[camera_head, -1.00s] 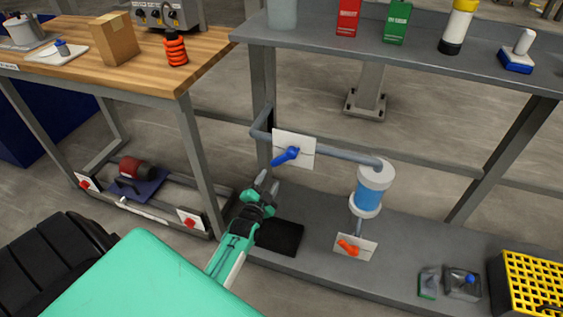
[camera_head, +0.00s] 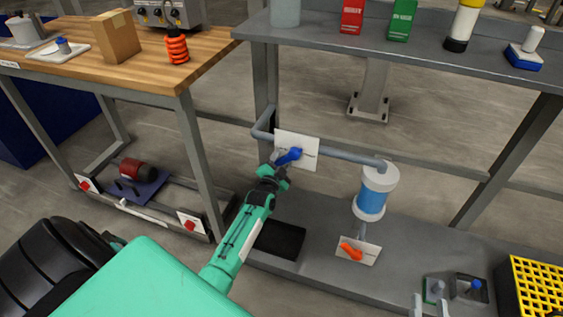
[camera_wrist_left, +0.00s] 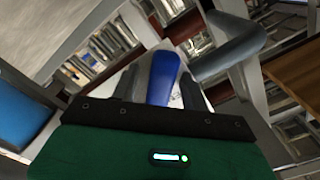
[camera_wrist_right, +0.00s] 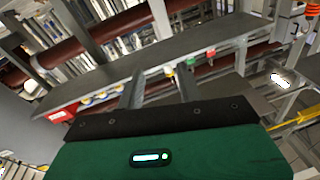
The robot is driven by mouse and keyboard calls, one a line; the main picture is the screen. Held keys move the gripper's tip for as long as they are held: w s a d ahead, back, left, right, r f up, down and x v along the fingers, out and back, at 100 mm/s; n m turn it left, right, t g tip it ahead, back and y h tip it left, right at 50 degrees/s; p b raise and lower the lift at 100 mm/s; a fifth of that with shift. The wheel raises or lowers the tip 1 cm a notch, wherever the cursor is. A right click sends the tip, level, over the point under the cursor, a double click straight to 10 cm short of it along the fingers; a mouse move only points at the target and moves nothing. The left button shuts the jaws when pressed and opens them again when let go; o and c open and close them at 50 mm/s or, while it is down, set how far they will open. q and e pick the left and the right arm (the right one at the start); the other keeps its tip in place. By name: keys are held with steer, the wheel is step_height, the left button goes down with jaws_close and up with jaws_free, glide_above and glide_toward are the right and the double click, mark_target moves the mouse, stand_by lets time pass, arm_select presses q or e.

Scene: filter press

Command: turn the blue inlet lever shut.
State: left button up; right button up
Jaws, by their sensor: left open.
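The blue inlet lever (camera_head: 288,156) sits on a white plate (camera_head: 308,143) on the grey pipe, its handle pointing down and left. My left gripper (camera_head: 279,165) is at the handle. In the left wrist view the blue lever (camera_wrist_left: 163,76) lies between the two open fingers of my left gripper (camera_wrist_left: 160,85); whether they touch it I cannot tell.
A blue-and-white filter housing (camera_head: 373,192) hangs on the pipe, with an orange lever (camera_head: 350,251) below. A black mat (camera_head: 279,240) lies on the lower shelf. A yellow crate (camera_head: 535,285) stands at the right. A wooden bench (camera_head: 130,70) is at the left.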

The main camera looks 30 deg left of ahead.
arm_select(q)
jaws_close()
